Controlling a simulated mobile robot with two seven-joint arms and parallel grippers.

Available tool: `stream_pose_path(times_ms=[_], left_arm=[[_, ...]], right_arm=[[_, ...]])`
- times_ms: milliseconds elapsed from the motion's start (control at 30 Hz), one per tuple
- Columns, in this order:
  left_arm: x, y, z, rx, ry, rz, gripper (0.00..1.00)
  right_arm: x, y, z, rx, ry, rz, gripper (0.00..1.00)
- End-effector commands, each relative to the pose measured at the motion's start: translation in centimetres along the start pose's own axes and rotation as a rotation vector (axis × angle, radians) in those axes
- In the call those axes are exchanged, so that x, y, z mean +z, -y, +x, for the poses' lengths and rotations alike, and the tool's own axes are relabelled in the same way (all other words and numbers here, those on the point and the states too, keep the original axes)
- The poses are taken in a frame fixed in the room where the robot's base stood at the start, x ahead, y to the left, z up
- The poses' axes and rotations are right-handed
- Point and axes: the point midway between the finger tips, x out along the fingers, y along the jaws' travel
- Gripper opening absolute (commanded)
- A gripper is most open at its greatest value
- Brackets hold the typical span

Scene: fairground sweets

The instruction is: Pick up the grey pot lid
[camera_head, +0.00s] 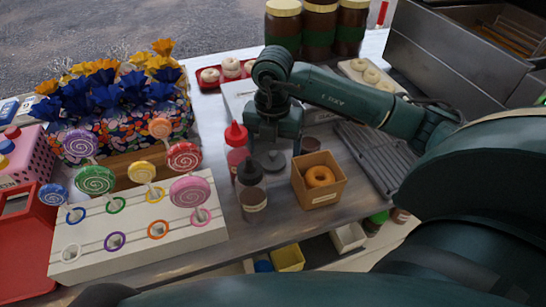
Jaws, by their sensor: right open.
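The grey pot lid (273,161) is a small dark round disc with a knob, on the table in the camera_head view. My right gripper (273,148) points down just over it and is open, with its two fingers on either side. I cannot tell whether the fingers touch the lid. My left gripper is not in view.
A red squeeze bottle (237,150) and a dark-topped bottle (251,190) stand close left of the lid. A wooden box with a doughnut (320,177) is at right, beside a grey rack (378,155). A lollipop stand (135,238) fills the left.

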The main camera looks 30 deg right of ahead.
Motion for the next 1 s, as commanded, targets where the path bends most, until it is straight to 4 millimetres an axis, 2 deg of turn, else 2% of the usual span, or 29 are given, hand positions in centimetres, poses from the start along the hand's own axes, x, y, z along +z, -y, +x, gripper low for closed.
stream_pose_path(times_ms=[133, 400, 1000], left_arm=[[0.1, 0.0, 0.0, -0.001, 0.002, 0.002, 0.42], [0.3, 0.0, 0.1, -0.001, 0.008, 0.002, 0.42], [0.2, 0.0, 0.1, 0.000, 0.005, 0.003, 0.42]], right_arm=[[0.0, 0.0, 1.8, -0.001, -0.002, 0.000, 0.82], [0.0, -0.1, 2.0, 0.001, 0.000, -0.001, 0.82], [0.0, -0.1, 2.0, 0.001, 0.000, -0.001, 0.35]])
